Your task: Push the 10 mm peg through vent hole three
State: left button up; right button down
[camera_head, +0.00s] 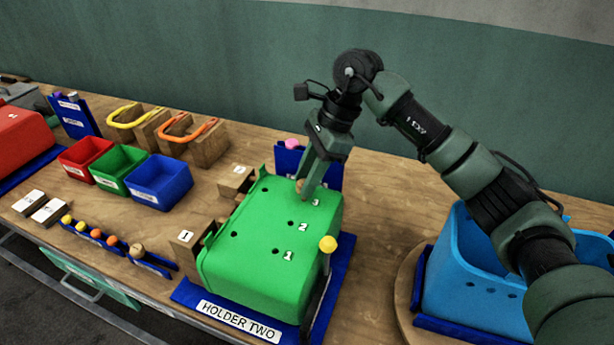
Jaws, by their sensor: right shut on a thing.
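The green press part (262,285) sits on a blue base labelled HOLDER TWO. Its top has dark holes and white numbers 1 (288,256), 2 (303,227) and 3 (315,202). My right gripper (306,194) points down at the far right of the top, close beside number 3. It is shut on the peg, of which only a small tan bit (299,184) shows at the fingertips. The fingers hide vent hole three, so I cannot tell how deep the peg is in it. My left gripper is not in view.
A yellow-knobbed lever (327,244) stands at the green part's right side. A blue rack (288,159) stands behind it. A blue press part (470,290) is at right. Red, green and blue bins (160,197) and several pegs with coloured heads (96,234) are at left.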

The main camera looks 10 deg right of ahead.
jog(key=shift+f+b, duration=0.15)
jog(key=shift+b, duration=0.15)
dwell(0.4)
dwell(0.4)
jog(key=shift+r+p, duration=1.5)
jog(key=shift+r, duration=1.55)
